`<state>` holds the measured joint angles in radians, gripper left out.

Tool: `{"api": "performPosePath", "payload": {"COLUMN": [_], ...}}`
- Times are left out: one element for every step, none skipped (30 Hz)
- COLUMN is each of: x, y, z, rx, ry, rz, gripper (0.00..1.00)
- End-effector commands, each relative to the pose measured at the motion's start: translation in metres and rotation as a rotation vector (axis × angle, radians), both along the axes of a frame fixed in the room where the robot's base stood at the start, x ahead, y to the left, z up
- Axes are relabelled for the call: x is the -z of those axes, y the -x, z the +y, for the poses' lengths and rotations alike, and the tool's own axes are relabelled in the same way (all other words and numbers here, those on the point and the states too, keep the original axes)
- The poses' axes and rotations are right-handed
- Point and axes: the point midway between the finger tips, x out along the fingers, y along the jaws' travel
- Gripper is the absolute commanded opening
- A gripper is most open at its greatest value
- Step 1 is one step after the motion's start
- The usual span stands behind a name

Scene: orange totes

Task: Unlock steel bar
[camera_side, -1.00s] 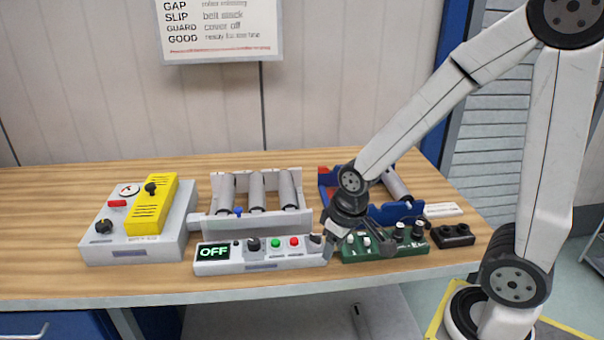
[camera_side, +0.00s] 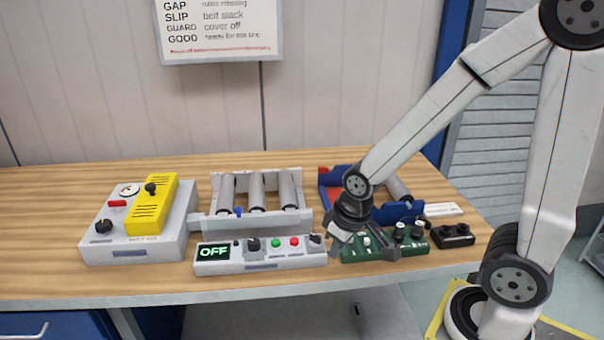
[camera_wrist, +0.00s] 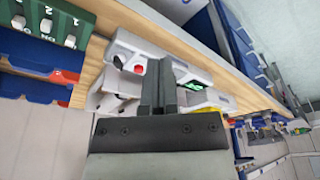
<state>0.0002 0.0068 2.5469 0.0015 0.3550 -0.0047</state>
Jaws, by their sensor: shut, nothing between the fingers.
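Nothing in view is labelled a steel bar. A grey frame (camera_side: 262,226) with several steel-coloured rollers (camera_side: 257,191) stands mid-table, with a small blue knob (camera_side: 238,211) at its front. In front of it lies a light-grey control box (camera_side: 262,263) with an OFF display (camera_side: 213,252), a black knob (camera_side: 253,244), green and red buttons, and a dark knob (camera_side: 316,240) at its right end. My gripper (camera_side: 341,241) is shut and empty, just right of that end knob. In the wrist view my closed fingers (camera_wrist: 163,68) hide part of the control box.
A green panel (camera_side: 375,253) with several knobs lies close under my gripper. Behind it is a blue frame (camera_side: 405,211). A black block (camera_side: 453,236) sits right. A grey unit (camera_side: 92,226) with a yellow cover (camera_side: 151,207) stands left. The wood behind is bare.

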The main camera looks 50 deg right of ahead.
Motion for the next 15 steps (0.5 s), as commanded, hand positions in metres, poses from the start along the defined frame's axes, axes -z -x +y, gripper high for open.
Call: {"api": "performPosePath", "payload": {"x": [-0.001, -0.001, -0.003, -0.003, -0.004, -0.006, -0.007, -0.008, -0.01, -0.012, -0.013, -0.015, -0.017, -0.019, -0.021], "y": [-0.004, -0.006, -0.01, -0.014, -0.017, -0.024, -0.028, -0.034, -0.041, -0.047, -0.054, -0.062, -0.069, -0.076, -0.085], "z": [0.0, 0.0, 0.0, 0.0, 0.0, 0.0, 0.0, 0.0, 0.0, -0.001, -0.001, -0.001, -0.001, -0.001, -0.001], "rx": [-0.002, -0.003, -0.005, -0.007, -0.009, -0.012, -0.016, -0.02, -0.025, -0.029, -0.033, -0.04, -0.045, -0.049, -0.057], "ry": [0.0, 0.0, 0.0, 0.0, 0.0, 0.0, 0.0, -0.001, 0.0, 0.001, 0.001, 0.0, 0.0, 0.0, 0.0], "rz": [-0.001, -0.001, -0.003, -0.004, -0.004, -0.006, -0.007, -0.008, -0.011, -0.012, -0.013, -0.016, -0.017, -0.019, -0.021], "gripper": [0.0, 0.0, 0.0, 0.0, 0.0, 0.0, 0.0, 0.0, 0.0, 0.0, 0.0, 0.0, 0.0, 0.0, 0.0]}}
